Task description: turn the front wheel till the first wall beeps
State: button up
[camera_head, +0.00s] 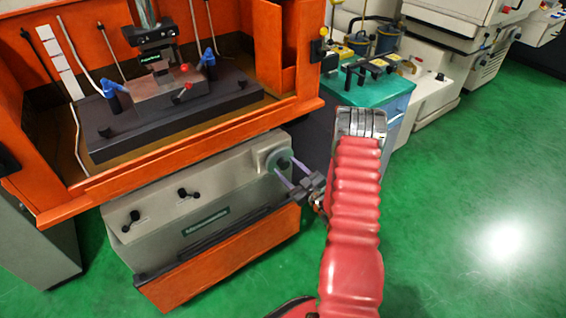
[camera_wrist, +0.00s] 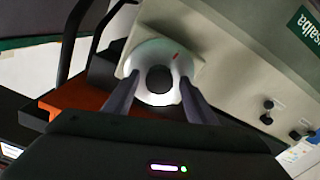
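The front wheel (camera_head: 271,154) is a pale grey-green ring on the right end of the grey machine base. In the wrist view it is a whitish ring (camera_wrist: 153,48) with a dark round centre and a small red mark at its upper right. My gripper (camera_head: 284,165) reaches it from the front right. Its two fingers, also in the wrist view (camera_wrist: 159,76), are spread apart, one on each side of the dark centre. Whether they touch the wheel I cannot tell.
The orange cabinet (camera_head: 190,133) stands around the dark table. A teal-topped bench (camera_head: 366,98) with tools stands behind my arm. Green floor at the right is clear.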

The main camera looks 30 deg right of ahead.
jog(key=shift+r, duration=0.1)
dwell(0.3)
jog(key=s, duration=1.3)
jog(key=shift+s+d, duration=0.2)
jog(key=shift+s, duration=0.2)
dwell(1.0)
dwell(0.4)
